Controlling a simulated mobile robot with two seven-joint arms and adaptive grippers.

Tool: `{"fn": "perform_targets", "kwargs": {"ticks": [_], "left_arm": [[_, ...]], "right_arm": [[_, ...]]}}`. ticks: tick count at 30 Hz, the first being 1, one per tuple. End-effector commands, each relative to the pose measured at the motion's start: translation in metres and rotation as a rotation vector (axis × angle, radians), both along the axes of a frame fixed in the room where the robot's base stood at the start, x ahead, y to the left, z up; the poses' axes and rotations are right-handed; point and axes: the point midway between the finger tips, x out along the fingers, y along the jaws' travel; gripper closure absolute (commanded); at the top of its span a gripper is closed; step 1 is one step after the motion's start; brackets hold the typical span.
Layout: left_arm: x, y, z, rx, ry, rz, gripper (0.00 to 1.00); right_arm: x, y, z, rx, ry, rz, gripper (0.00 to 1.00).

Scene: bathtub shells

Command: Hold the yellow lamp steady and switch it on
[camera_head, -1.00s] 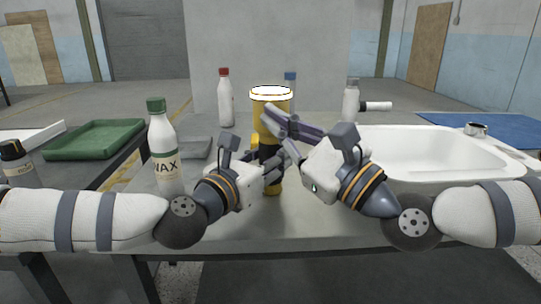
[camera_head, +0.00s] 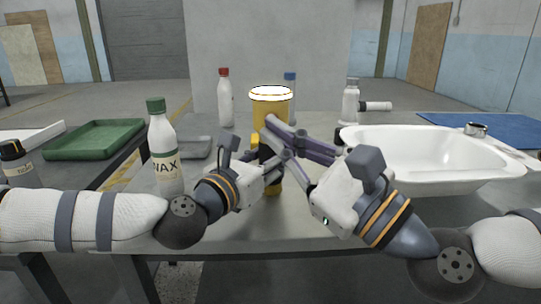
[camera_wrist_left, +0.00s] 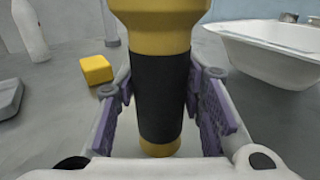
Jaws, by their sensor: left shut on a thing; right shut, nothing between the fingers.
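The yellow lamp (camera_head: 271,108) stands upright on the grey table, with a bright white top. Its lower part has a black band, clear in the left wrist view (camera_wrist_left: 161,95). My left gripper (camera_head: 272,175) is shut on the lamp's black band, with a purple-padded finger on each side in the left wrist view. My right gripper (camera_head: 270,132) is shut and empty. Its fingers point left across the front of the lamp's middle in the head view and hide part of it. I cannot tell whether they touch the lamp. No switch is visible.
A white basin (camera_head: 430,150) is at the right. A red-capped bottle (camera_head: 225,102) and a blue-capped bottle (camera_head: 290,95) stand behind. A yellow block (camera_wrist_left: 97,70) lies near the lamp. A green tray (camera_head: 95,140) is at the far left.

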Motion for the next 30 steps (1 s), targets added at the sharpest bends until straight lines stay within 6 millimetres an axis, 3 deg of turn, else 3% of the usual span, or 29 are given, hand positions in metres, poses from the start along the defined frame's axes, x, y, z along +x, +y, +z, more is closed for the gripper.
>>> {"fn": "perform_targets", "kwargs": {"ticks": [4, 13, 14, 16, 26, 30], "left_arm": [[0.000, 0.000, 0.001, -0.001, -0.001, 0.000, 0.97], [0.000, 0.000, 0.001, -0.001, -0.001, 0.000, 0.97], [0.000, 0.000, 0.001, -0.001, -0.001, 0.000, 0.59], [0.000, 0.000, 0.001, -0.001, -0.001, 0.000, 0.44], [-0.001, 0.001, 0.000, 0.000, 0.000, 0.000, 0.40], [-0.020, 0.015, 0.000, -0.002, 0.001, 0.000, 0.40]], "right_arm": [[-0.010, 0.000, 0.000, -0.001, 0.000, 0.001, 1.00], [-0.010, 0.000, 0.000, 0.000, 0.000, 0.000, 1.00], [-0.010, 0.000, 0.000, 0.000, 0.000, 0.000, 1.00], [-0.010, 0.000, 0.000, 0.000, 0.000, 0.000, 1.00], [-0.010, 0.000, 0.000, 0.000, 0.000, 0.000, 1.00], [-0.010, 0.000, 0.000, 0.000, 0.000, 0.000, 1.00]]}}
